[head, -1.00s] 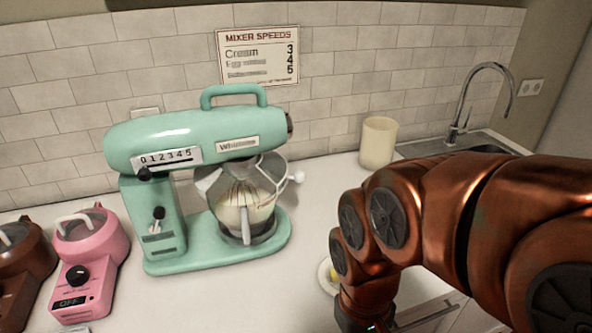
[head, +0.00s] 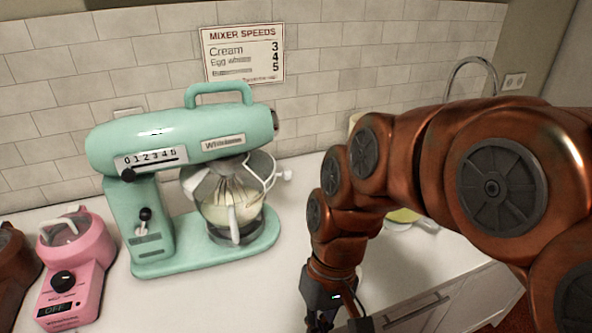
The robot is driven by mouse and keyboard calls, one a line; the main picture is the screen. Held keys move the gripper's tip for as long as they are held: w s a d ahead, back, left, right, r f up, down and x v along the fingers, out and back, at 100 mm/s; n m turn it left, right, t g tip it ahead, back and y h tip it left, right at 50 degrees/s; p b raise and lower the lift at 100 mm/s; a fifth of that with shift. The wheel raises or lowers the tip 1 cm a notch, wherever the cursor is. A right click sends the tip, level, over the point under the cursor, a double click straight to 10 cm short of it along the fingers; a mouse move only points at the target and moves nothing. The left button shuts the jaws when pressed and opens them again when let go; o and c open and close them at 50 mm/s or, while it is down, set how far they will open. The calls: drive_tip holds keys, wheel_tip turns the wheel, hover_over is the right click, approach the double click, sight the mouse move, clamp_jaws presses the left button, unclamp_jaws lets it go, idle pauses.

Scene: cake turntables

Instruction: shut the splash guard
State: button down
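The mint-green stand mixer (head: 165,135) stands on the counter against the tiled wall. Its splash guard (head: 262,165) is a clear piece with a pale edge around the top of the bowl, with a small white knob (head: 287,174) sticking out to the right. I cannot tell exactly how far open the guard stands. The bowl (head: 232,215) below holds pale contents, and a whisk shows through it. My gripper (head: 322,322) points down at the bottom edge, right of and nearer than the mixer, apart from it. Its fingertips are cut off or too dark to read.
A pink appliance (head: 75,265) marked OFF and a brown one (head: 12,262) stand at the left. A mixer speeds sign (head: 243,54) hangs on the wall. A yellowish item (head: 403,215) lies behind my arm. Counter in front of the mixer is clear.

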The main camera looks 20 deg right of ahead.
drive_tip(key=w+r+m+t+y+b, duration=0.1)
drive_tip(key=w+r+y, duration=0.3)
drive_tip(key=w, duration=0.5)
drive_tip(key=w+r+m+t+y+b, duration=0.1)
drive_tip(key=w+r+y, duration=0.1)
drive_tip(key=w+y, duration=0.5)
drive_tip(key=w+d+r+m+t+y, duration=0.15)
drive_tip(key=w+d+t, duration=0.4)
drive_tip(key=d, duration=0.55)
drive_tip(key=w+d+r+m+t+y, duration=0.15)
drive_tip(key=w+d+t, duration=0.25)
drive_tip(key=w+d, duration=0.45)
drive_tip(key=a+p, duration=0.3)
drive_tip(key=a, duration=0.7)
drive_tip(key=shift+w+r+m+h, duration=0.15)
drive_tip(key=shift+w+m+h, duration=0.15)
drive_tip(key=shift+h, duration=0.1)
